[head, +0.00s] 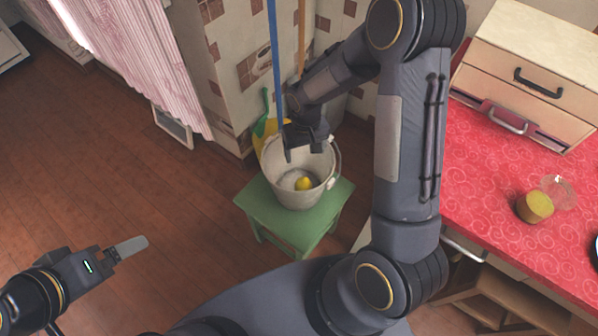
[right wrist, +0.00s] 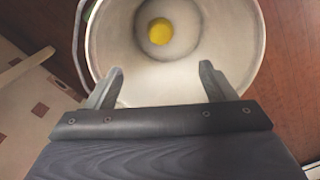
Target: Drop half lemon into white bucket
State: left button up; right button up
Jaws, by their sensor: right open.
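The white bucket (head: 292,193) stands upright on a green stool. A yellow half lemon (head: 304,183) lies on the bucket's bottom; the right wrist view also shows it (right wrist: 160,31) inside the bucket (right wrist: 110,40). My right gripper (head: 303,158) is at the bucket's mouth, above the lemon and apart from it. In the right wrist view its two fingers (right wrist: 161,85) are spread with nothing between them. My left gripper (head: 130,248) is at the lower left, away from the bucket, over the floor; its finger gap does not show clearly.
The green stool (head: 252,195) stands on the wooden floor. A blue pole (head: 274,60) rises behind the bucket. The floor at left is clear.

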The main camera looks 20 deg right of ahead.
pick_arm(q)
jog(key=shift+r+p, duration=0.35)
jog(key=shift+r, duration=0.1)
pick_arm(e)
notch_tip(320, 180, up, 7)
jog(key=shift+f, duration=0.2)
jog(key=s+d+r+t+y+p, duration=0.15)
jog(key=s+r, duration=0.25)
jog(key=r, duration=0.4)
jog(key=s+r+t+y+p, duration=0.1)
jog(key=s+r+p, duration=0.25)
jog(key=r, duration=0.45)
pick_arm(q)
notch_tip(320, 180, up, 9)
jog(key=p, duration=0.4)
jog(key=shift+r, duration=0.2)
pick_arm(e)
jog(key=s+a+r+t, duration=0.1)
jog(key=s+r, duration=0.3)
jog(key=s, duration=0.3)
jog(key=s+a+r+t+y, duration=0.1)
jog(key=s+r+t, duration=0.1)
jog(key=s+r, duration=0.3)
jog(key=shift+s+a+m, duration=0.3)
jog(key=shift+s+m, duration=0.1)
jog(key=shift+s, duration=0.45)
